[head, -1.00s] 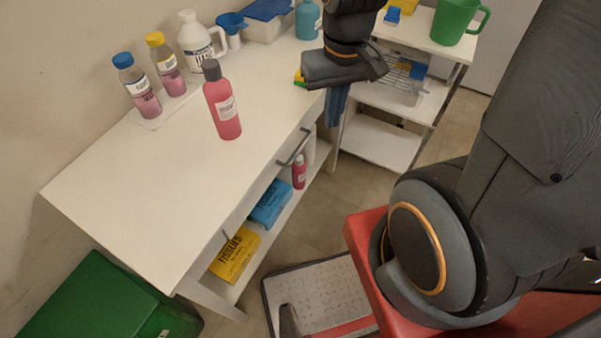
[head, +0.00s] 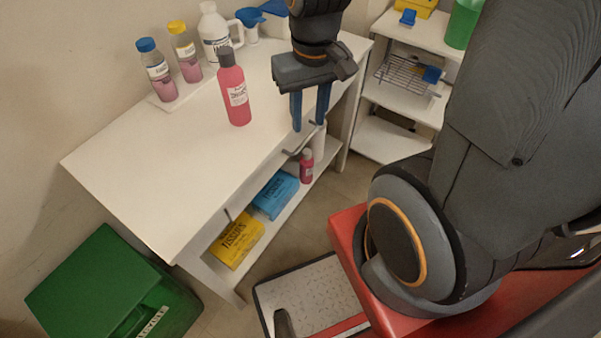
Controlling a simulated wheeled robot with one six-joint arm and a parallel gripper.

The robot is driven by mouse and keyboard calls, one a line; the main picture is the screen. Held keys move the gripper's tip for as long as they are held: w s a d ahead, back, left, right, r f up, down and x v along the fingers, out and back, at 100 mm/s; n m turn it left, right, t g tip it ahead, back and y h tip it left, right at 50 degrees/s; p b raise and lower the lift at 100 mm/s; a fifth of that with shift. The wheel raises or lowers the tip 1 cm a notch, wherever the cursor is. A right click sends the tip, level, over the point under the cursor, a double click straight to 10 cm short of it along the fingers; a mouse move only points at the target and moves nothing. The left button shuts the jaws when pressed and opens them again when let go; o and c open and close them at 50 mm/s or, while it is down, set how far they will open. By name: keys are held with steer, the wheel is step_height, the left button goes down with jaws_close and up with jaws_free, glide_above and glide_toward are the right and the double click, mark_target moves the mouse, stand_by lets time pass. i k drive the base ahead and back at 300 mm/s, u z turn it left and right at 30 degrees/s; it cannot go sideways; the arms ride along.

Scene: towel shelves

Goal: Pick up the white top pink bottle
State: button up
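A pink bottle with a dark grey cap (head: 236,97) stands upright on the white table. Two bottles with pink liquid, one blue-topped (head: 158,76) and one yellow-topped (head: 187,58), stand behind it to the left. A small pink-red bottle (head: 306,167) stands on the table's lower shelf; its cap looks pink or red. I cannot make out a white top on any pink bottle. My gripper (head: 309,122) points down at the table's front edge, right of the grey-capped bottle. Its two blue fingers are apart with nothing between them.
A white jug (head: 214,38) and a blue-and-white measuring cup (head: 247,28) stand at the back of the table (head: 150,160). Blue (head: 276,194) and yellow (head: 238,240) tissue boxes lie on its lower shelf. A white shelf unit (head: 385,140) is at right. The table's left part is clear.

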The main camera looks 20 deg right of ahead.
mark_target(306, 162)
steer(key=k, duration=1.05)
steer(key=z, duration=1.15)
steer(key=i, duration=0.5)
steer(key=u, duration=0.05)
